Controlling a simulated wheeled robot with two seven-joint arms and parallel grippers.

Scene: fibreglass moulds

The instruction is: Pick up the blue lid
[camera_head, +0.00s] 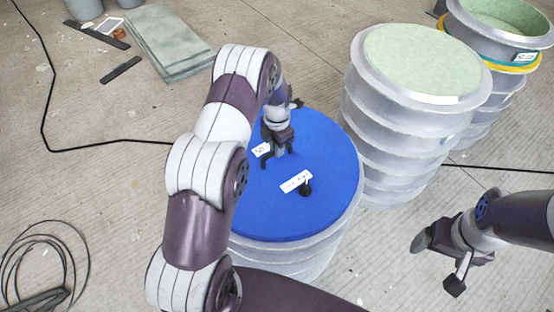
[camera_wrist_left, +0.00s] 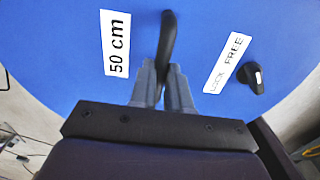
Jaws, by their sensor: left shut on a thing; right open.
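The blue lid (camera_head: 328,216) is a flat round disc lying on top of a ribbed, translucent drum (camera_head: 290,256). It carries a "50 cm" label, a "LOCK FREE" label and a small black knob (camera_head: 305,188). My left gripper (camera_head: 277,156) is over the lid's upper middle. In the left wrist view, its fingers (camera_wrist_left: 163,80) are shut on a black handle (camera_wrist_left: 168,38) that stands on the lid (camera_wrist_left: 60,50). My right gripper (camera_head: 440,262) is open and empty, to the right of the drum and apart from it.
A ribbed drum with a pale green top (camera_head: 420,62) stands close to the right of the lid's drum. Another drum (camera_head: 500,30) with a yellow band is behind it. Green sheets (camera_head: 155,42) lie at upper left. Black cables (camera_head: 60,145) run across the floor.

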